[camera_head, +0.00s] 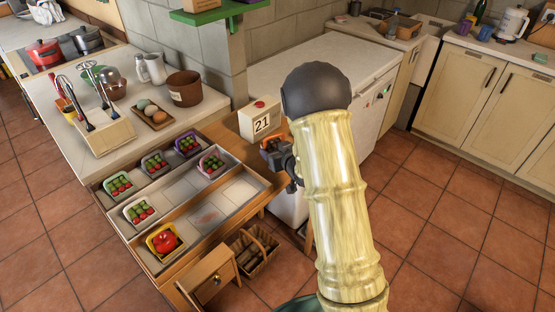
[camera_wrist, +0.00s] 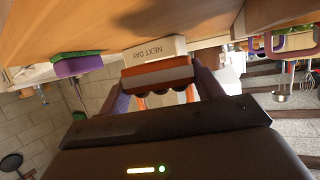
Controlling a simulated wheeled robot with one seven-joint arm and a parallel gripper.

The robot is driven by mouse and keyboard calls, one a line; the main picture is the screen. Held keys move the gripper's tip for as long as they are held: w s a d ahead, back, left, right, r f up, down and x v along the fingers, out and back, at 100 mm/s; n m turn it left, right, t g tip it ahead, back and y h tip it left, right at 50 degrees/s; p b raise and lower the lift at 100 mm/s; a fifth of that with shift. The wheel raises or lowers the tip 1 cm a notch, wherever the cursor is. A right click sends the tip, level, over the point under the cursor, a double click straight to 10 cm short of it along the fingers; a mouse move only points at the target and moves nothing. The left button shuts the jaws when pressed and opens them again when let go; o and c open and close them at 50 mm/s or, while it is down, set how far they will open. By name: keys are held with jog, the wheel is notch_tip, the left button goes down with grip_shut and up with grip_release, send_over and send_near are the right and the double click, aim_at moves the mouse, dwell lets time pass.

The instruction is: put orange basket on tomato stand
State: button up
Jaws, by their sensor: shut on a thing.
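My gripper (camera_head: 277,156) is shut on the orange basket (camera_head: 270,143), just right of the tomato stand and beside the box marked 21. In the wrist view the orange basket (camera_wrist: 157,76) sits between my two fingers (camera_wrist: 162,92); its contents cannot be made out. The tomato stand (camera_head: 236,190) is a wooden, tiered display with pale compartments. It holds several small baskets of red and green produce, including a purple one (camera_head: 188,145), a pink one (camera_head: 211,165) and a yellow one (camera_head: 165,240) with a large red tomato. Several compartments at its right and front are bare.
The box (camera_head: 262,122) marked 21 stands on the wooden surface behind the stand; a block (camera_wrist: 155,49) reading NEXT DAY lies close beyond the basket. A wicker basket (camera_head: 257,258) stands below the stand. A counter (camera_head: 70,110) with jugs and eggs lies behind left.

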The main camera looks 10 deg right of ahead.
jog(key=shift+d, duration=0.2)
notch_tip(320, 180, down, 3)
jog(key=shift+d+f, duration=0.1)
jog(key=shift+d, duration=0.05)
jog(key=shift+f, duration=0.45)
jog(key=shift+f, duration=0.2)
jog(key=o, duration=1)
jog(key=shift+r, duration=0.1)
